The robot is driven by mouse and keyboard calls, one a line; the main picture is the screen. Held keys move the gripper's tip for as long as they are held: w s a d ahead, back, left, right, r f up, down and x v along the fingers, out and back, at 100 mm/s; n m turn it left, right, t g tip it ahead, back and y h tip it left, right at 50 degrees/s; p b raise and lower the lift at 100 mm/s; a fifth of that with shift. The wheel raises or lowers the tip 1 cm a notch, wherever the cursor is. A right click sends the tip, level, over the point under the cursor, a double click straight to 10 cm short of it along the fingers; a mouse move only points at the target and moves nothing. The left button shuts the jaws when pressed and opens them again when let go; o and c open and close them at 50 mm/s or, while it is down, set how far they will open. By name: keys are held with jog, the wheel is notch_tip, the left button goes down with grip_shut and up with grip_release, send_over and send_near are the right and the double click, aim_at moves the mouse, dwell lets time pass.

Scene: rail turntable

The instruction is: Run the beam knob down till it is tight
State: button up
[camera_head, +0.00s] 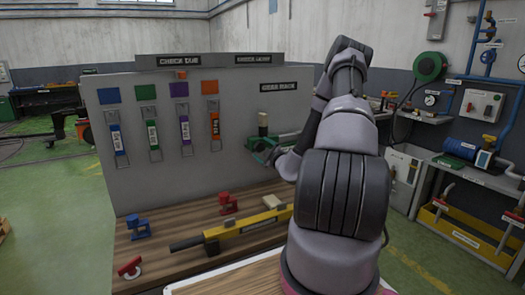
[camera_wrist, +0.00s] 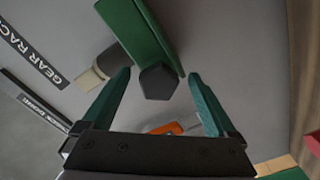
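A dark six-sided knob (camera_wrist: 158,83) shows in the wrist view at the lower end of a green bar (camera_wrist: 142,38). I take it for the beam knob. My gripper (camera_wrist: 158,76) is open. Its two teal fingers stand on either side of the knob with a visible gap on each side. A beige cylindrical end (camera_wrist: 90,77) on a dark grey stem sits left of the green bar. In the head view the green piece (camera_head: 262,148) is at the grey panel under the GEAR RACK label, partly hidden by my arm. I cannot tell how tight the knob is.
The grey panel (camera_head: 225,95) stands close behind the green piece. Several coloured tagged tools hang at its left. A yellow bar with a black end (camera_head: 240,229), red clamps (camera_head: 228,203) and a blue clamp (camera_head: 138,227) lie on the wooden bench. An orange item (camera_wrist: 168,128) shows behind my fingers.

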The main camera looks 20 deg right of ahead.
jog(key=s, duration=1)
jog(key=shift+s+d, duration=0.15)
jog(key=shift+s, duration=0.25)
